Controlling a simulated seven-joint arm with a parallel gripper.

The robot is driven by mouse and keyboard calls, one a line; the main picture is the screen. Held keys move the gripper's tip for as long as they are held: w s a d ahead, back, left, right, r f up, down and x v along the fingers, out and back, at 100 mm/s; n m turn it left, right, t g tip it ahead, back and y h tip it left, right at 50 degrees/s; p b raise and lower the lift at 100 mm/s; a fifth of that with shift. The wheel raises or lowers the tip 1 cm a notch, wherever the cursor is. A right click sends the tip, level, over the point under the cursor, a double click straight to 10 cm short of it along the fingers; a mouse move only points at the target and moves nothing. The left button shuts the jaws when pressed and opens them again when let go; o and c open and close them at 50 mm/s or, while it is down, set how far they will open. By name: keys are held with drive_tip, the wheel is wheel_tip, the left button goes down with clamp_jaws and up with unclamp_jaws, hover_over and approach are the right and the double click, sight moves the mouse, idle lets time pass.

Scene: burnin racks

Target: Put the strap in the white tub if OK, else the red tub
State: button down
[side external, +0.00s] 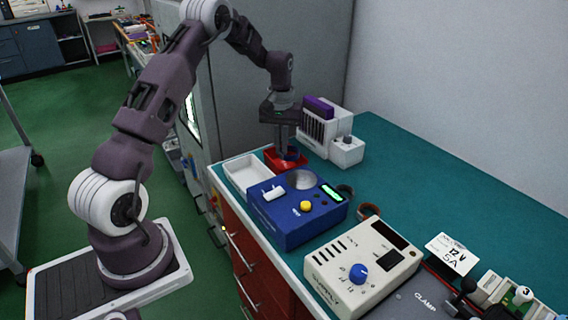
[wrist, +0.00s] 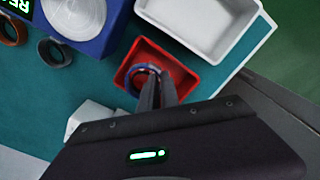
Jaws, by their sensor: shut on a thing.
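My gripper (wrist: 153,82) is shut on a dark blue ring-shaped strap (wrist: 134,72). In the wrist view the strap shows inside the outline of the red tub (wrist: 122,76). In the side view my gripper (side external: 286,150) points down over the red tub (side external: 273,165), its tips low at the tub; I cannot tell whether the strap touches the tub floor. The white tub (side external: 232,168) stands beside the red one, empty; it also shows in the wrist view (wrist: 203,55).
A blue tester (side external: 290,236) with a round plate and lit green display stands in front of the tubs; its text is cut off in the wrist view. Two more straps (side external: 368,210) (side external: 345,190) lie beside it. A cream power supply (side external: 375,268) and a white rack (side external: 337,115) stand nearby.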

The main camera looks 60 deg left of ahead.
drive_tip(key=shift+f, duration=0.35)
drive_tip(key=c, duration=1.5)
unclamp_jaws()
